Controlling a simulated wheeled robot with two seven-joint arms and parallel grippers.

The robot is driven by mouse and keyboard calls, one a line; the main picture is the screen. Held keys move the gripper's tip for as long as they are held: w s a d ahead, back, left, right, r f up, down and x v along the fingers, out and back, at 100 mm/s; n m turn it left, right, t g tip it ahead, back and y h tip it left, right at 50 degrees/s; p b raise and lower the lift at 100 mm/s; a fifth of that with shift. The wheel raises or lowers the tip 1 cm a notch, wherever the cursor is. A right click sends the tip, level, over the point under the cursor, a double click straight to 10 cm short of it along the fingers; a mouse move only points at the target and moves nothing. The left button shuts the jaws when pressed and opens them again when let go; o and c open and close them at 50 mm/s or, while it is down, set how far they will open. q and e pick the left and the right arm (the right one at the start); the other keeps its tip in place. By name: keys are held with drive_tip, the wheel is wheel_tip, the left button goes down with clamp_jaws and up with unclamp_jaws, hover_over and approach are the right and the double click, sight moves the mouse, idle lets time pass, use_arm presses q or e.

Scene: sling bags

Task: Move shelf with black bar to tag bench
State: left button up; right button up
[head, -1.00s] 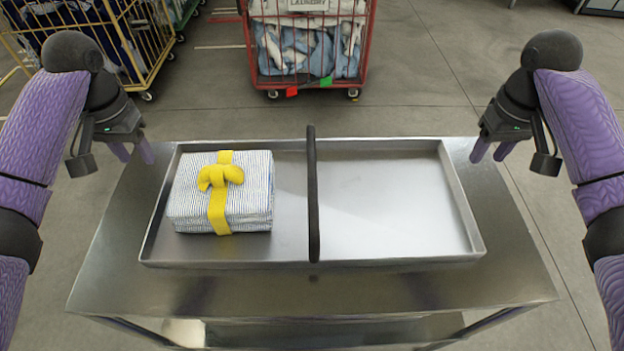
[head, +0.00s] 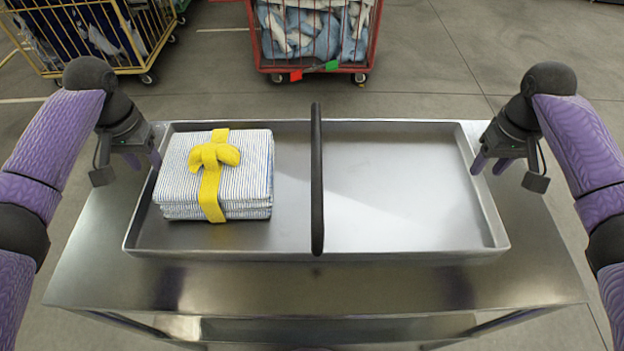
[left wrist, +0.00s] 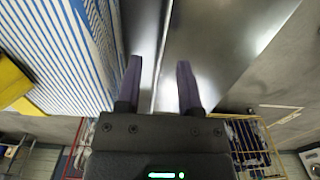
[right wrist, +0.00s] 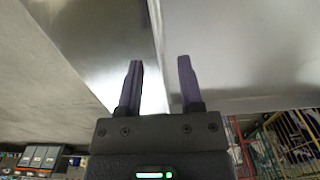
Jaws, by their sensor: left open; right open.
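The shelf is a shallow metal tray (head: 400,205) with raised walls and a black bar (head: 317,180) across its middle. It lies on a metal table (head: 300,290). A folded blue-striped bundle (head: 245,175) with a yellow band (head: 211,180) sits in its left half; the right half is empty. My left gripper (head: 145,161) is open at the tray's left wall, which runs between the fingers in the left wrist view (left wrist: 158,80). My right gripper (head: 488,167) is open at the right wall, also between the fingers in the right wrist view (right wrist: 158,80). No tagged bench is identifiable.
A red laundry cart (head: 315,68) stands on the floor behind the table. A yellow cage cart (head: 140,50) stands at the back left. Grey floor (head: 440,70) is open at the back right.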

sight(151, 170)
use_arm(q)
drive_tip(key=shift+f, duration=1.6)
use_arm(e)
drive_tip(key=shift+f, duration=1.55)
use_arm(q)
clamp_jaws()
use_arm(e)
clamp_jaws()
